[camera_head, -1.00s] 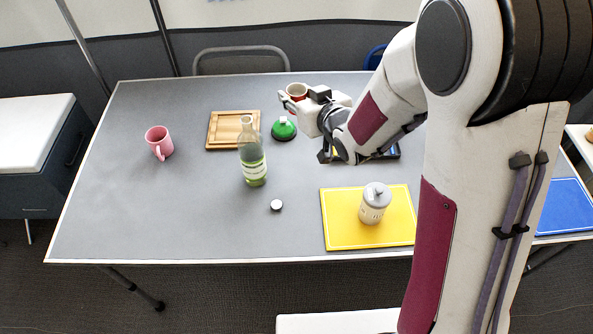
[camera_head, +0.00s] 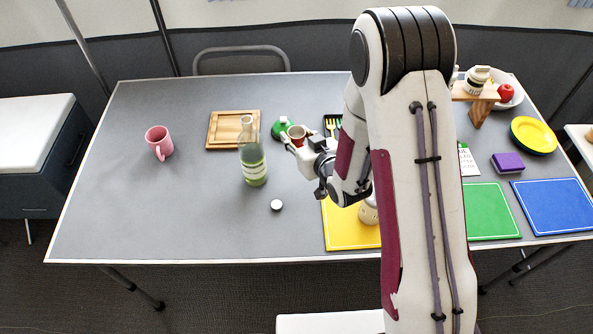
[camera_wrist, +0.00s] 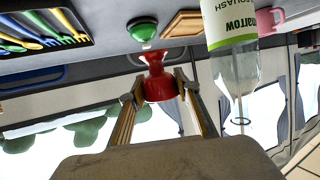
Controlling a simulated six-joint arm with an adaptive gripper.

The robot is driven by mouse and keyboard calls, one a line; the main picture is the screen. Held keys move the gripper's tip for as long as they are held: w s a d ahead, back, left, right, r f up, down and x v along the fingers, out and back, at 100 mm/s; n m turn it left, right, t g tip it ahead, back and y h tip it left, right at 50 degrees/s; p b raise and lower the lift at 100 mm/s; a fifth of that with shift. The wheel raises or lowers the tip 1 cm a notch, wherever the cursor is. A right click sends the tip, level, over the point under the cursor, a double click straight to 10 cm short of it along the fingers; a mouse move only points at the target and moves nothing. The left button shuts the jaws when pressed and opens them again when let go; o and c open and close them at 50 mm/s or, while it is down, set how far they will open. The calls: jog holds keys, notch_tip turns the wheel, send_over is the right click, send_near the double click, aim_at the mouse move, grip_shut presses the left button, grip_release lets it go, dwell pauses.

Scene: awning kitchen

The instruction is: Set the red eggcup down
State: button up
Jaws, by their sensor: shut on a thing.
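My gripper (camera_head: 295,145) is shut on the red eggcup (camera_head: 298,131) and holds it in the air over the middle of the table, right of the bottle. In the wrist view, which looks upside down, the red eggcup (camera_wrist: 156,88) sits between the two fingertips of my gripper (camera_wrist: 158,92). In the head view its lower part is hidden by the gripper. The grey table (camera_head: 200,220) lies below.
The green bottle (camera_head: 253,165) stands close left of the gripper. A green dome (camera_head: 282,128) is just behind, with a wooden board (camera_head: 212,130) behind left. A yellow mat (camera_head: 340,235) bears a partly hidden jar (camera_head: 369,211). A cutlery tray (camera_head: 331,121) is behind; front left is clear.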

jog(key=shift+f, duration=0.4)
jog(key=shift+f, duration=0.1)
jog(key=shift+f, duration=2.8)
jog(key=shift+f, duration=0.1)
jog(key=shift+f, duration=2)
jog(key=shift+f, duration=0.15)
jog(key=o, duration=1.1)
jog(key=shift+o, duration=0.2)
jog(key=shift+s+r, duration=0.1)
jog(key=shift+r, duration=0.1)
jog(key=shift+v, duration=3.65)
